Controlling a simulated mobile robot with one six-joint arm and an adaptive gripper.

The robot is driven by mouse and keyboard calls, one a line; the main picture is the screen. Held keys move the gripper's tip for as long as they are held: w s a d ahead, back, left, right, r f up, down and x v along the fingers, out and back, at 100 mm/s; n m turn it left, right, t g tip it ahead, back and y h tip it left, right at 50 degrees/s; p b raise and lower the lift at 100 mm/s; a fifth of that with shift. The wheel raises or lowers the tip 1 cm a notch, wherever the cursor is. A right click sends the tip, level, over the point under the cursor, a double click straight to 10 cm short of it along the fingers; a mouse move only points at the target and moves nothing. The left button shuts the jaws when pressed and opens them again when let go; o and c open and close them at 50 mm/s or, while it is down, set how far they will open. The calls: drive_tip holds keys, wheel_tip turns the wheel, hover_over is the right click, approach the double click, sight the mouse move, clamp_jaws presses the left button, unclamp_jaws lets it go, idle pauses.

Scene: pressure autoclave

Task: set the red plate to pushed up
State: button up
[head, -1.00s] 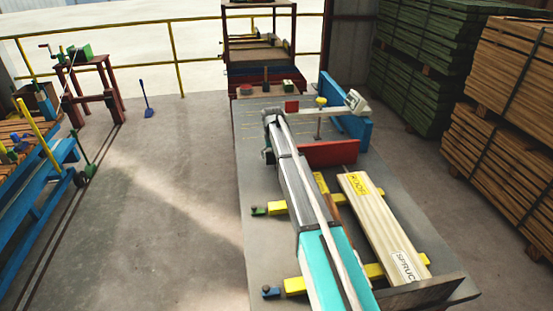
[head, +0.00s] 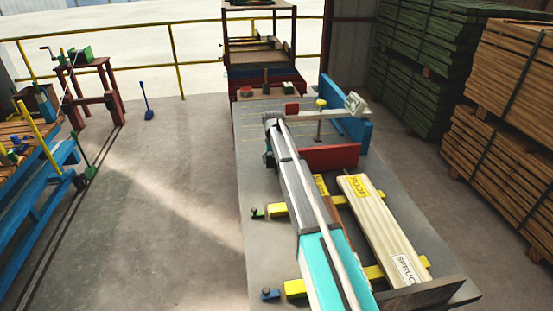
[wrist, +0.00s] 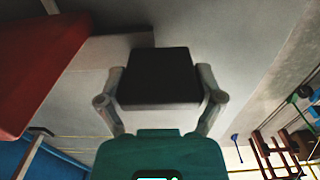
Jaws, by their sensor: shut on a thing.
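The red plate (head: 331,157) stands on edge across the grey bench, to the right of my gripper in the head view. In the wrist view, a large red surface (wrist: 38,55), likely the same plate, fills the upper left and is apart from the fingers. My gripper (wrist: 160,76) is shut on a dark, square-faced block (wrist: 158,90) that sits between its two fingers. What this block belongs to cannot be told. In the head view my own arm hides most of the gripper and the block.
A blue upright panel (head: 346,108), a yellow-topped post (head: 320,104) and a small red block (head: 292,108) are at the bench's far end. Pale boards (head: 383,228) lie across yellow supports (head: 296,287) in front. Open floor (head: 170,215) lies left.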

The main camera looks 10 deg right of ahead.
drive_tip(key=s, duration=0.9)
drive_tip(key=shift+s, duration=0.25)
drive_tip(key=o, duration=1)
drive_tip(key=shift+o, duration=0.2)
drive_tip(key=shift+w, duration=0.1)
drive_tip(key=s+r+p, duration=0.2)
drive_tip(key=s, duration=1.3)
drive_tip(key=s+d+r+p, duration=0.1)
drive_tip(key=s+r+p, duration=0.2)
drive_tip(key=s, duration=1.3)
drive_tip(key=shift+d, duration=0.25)
